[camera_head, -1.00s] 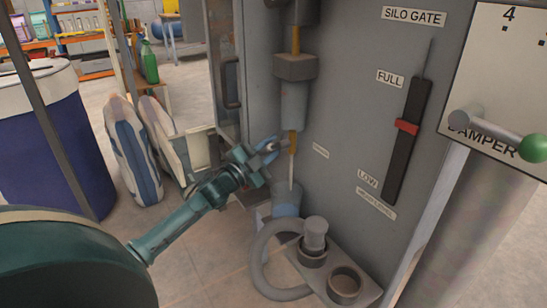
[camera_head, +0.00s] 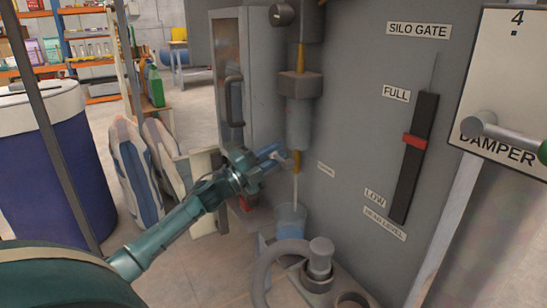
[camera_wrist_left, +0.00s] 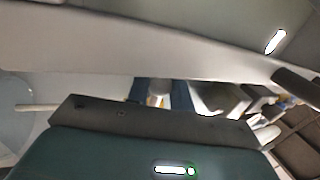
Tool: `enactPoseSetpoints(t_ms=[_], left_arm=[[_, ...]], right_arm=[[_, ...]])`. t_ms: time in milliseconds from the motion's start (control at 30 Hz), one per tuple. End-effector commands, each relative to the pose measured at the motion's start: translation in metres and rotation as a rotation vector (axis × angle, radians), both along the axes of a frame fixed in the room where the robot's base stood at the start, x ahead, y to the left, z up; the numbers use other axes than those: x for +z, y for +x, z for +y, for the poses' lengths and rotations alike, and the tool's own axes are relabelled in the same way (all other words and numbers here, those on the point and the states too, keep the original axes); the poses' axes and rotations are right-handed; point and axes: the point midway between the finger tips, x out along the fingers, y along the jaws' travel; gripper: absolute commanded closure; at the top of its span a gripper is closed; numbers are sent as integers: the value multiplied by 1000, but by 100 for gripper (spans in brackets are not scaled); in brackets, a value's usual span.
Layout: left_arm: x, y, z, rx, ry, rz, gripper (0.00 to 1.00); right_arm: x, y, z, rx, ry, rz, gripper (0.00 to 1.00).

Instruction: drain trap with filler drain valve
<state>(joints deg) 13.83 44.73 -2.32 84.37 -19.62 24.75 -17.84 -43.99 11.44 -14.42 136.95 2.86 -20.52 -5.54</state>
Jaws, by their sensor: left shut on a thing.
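The trap (camera_head: 299,125) is a grey cylinder on the filler's front, with a brass drain pipe (camera_head: 297,163) below it. My left gripper (camera_head: 281,153) is at the left of this pipe. Its blue fingers are shut on a small pale part, which I take for the drain valve handle (camera_wrist_left: 158,92); the fingers mostly hide it in the head view. A thin pale stream (camera_head: 295,190) runs from the pipe down into a translucent blue bucket (camera_head: 291,219) on the floor. My right gripper is not in view.
A thick grey hose loop (camera_head: 262,277) and a capped fitting (camera_head: 320,259) stand in front of the bucket. Sacks (camera_head: 135,170) and a blue drum (camera_head: 50,165) are at left.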

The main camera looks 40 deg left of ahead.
Motion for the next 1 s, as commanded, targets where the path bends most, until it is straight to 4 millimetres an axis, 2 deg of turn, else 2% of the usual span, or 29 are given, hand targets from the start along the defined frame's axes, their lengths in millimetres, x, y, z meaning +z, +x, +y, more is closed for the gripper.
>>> enactPoseSetpoints(t_ms=[367, 400, 633, 1000], left_arm=[[2, 0, 0, 0, 8, -5, 100], [2, 0, 0, 0, 8, -5, 76], [1, 0, 0, -1, 7, -4, 57], [-2, -5, 2, 1, 5, -1, 56]], right_arm=[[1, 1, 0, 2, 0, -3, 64], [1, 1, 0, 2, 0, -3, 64], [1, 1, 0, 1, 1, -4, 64], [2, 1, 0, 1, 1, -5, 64]])
